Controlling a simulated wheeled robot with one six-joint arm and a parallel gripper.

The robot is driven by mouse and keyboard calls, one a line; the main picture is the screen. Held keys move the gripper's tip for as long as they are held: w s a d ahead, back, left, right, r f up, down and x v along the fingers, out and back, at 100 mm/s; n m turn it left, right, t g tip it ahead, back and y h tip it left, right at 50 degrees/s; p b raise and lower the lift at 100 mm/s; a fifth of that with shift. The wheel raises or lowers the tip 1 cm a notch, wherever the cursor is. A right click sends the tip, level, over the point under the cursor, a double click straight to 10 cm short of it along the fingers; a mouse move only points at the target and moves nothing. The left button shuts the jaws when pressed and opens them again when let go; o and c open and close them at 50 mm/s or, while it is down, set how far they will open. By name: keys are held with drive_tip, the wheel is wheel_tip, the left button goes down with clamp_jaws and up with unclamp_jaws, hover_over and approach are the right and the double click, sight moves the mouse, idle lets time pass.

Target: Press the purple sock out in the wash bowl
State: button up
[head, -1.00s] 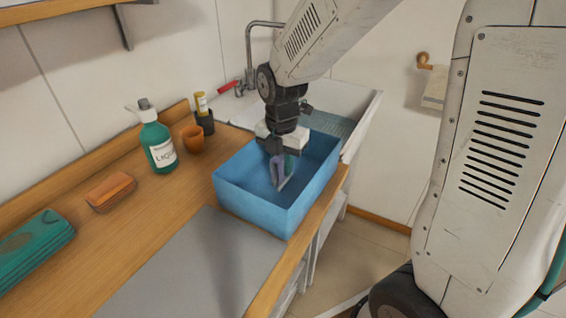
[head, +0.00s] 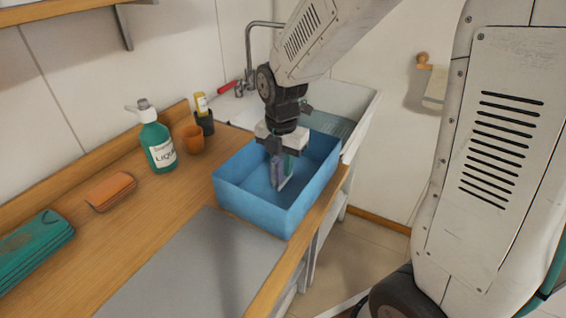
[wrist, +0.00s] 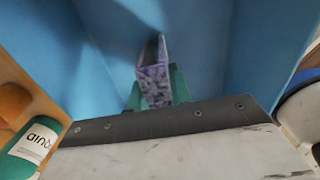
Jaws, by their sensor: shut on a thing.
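The wash bowl (head: 248,201) is a blue rectangular tub on the counter, and its blue inside (wrist: 215,40) fills much of the wrist view. My gripper (head: 282,181) points down into the bowl, its green fingers below the rim. It is shut on the purple sock (head: 277,177), which hangs upright between the fingers inside the bowl. In the wrist view the sock (wrist: 153,82) looks like a narrow, mottled purple strip. Whether its lower end touches the bowl's floor I cannot tell.
The sink (head: 350,104) and tap are behind. A grey mat (head: 195,270) lies bare in front.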

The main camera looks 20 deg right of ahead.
idle(0.5)
wheel_tip(320, 180, up, 15)
idle(1.1)
idle(0.3)
